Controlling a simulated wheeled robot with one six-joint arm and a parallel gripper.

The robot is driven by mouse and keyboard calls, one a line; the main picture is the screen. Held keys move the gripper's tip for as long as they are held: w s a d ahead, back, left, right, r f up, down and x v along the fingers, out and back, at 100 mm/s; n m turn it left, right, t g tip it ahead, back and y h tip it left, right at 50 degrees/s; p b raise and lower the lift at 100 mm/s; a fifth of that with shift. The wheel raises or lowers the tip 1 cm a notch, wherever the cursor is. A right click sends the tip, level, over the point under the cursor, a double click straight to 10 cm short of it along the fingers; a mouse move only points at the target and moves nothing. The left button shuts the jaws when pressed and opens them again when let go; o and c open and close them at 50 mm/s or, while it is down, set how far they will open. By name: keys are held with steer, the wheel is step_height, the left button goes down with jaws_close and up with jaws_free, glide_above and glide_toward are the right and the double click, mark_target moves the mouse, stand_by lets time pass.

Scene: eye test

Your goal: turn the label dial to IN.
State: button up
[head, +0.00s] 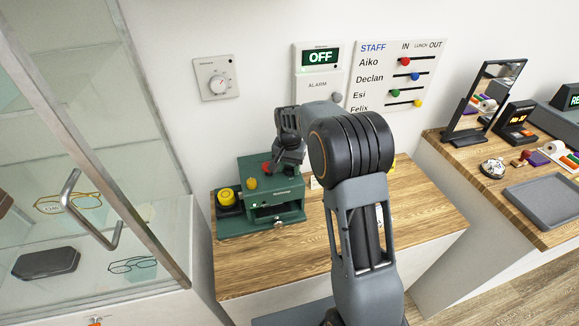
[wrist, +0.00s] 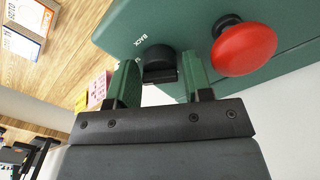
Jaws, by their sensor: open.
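The green machine (head: 290,209) stands on the wooden counter, and its green top fills much of the wrist view (wrist: 195,25). A black dial (wrist: 158,60) sits on that face beside the printed word BACK. No IN mark is readable there, and the dial's exact setting is unclear. My gripper (wrist: 162,80) is open, with one green-padded finger on each side of the dial. I cannot tell whether the fingers touch it. In the head view my gripper (head: 287,160) is over the machine and hides the dial.
A red button (wrist: 244,50) stands close to the right of the dial. A yellow button (head: 227,196) is at the machine's left. A white wall dial (head: 218,83), an alarm panel (head: 318,85) and a staff board (head: 398,75) hang behind. A glass cabinet (head: 85,150) stands left.

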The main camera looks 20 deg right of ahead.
steer(key=shift+f, duration=0.15)
steer(key=shift+c, duration=0.4)
steer(key=c, duration=0.6)
steer(key=shift+o, duration=0.2)
